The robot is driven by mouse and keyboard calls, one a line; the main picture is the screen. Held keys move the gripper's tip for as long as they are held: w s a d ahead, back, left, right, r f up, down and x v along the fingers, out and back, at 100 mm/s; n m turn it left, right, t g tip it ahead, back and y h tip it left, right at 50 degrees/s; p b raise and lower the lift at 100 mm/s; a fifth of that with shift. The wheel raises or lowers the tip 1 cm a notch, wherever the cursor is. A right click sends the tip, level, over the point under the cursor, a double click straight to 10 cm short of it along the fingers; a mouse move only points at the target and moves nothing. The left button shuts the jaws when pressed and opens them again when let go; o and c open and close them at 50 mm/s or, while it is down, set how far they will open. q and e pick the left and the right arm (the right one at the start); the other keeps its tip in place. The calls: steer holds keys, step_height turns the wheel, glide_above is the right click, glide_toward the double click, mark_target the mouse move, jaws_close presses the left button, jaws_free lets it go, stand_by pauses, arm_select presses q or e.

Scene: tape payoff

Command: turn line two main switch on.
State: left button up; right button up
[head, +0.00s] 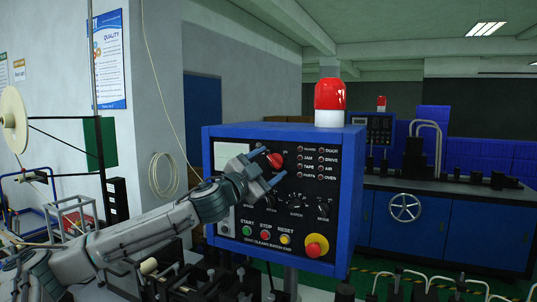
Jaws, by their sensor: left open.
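A blue control box (355,200) with a black front panel stands in the middle of the head view. A red knob (275,160), which looks like the main switch, sits at the upper left of the panel. The wrist hides part of the panel's left side, and the knob's setting is too small to read. My right gripper is not in view.
A red and white beacon (330,102) stands on the box. The panel's lower part has a green button (247,230), a red button (265,234), a yellow button (285,239) and a large red knob with a yellow base (315,246). Blue machine cabinets (450,235) stand behind at right.

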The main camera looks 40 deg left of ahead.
arm_select(q)
steer(key=shift+w, duration=0.15)
steer(key=c, duration=1)
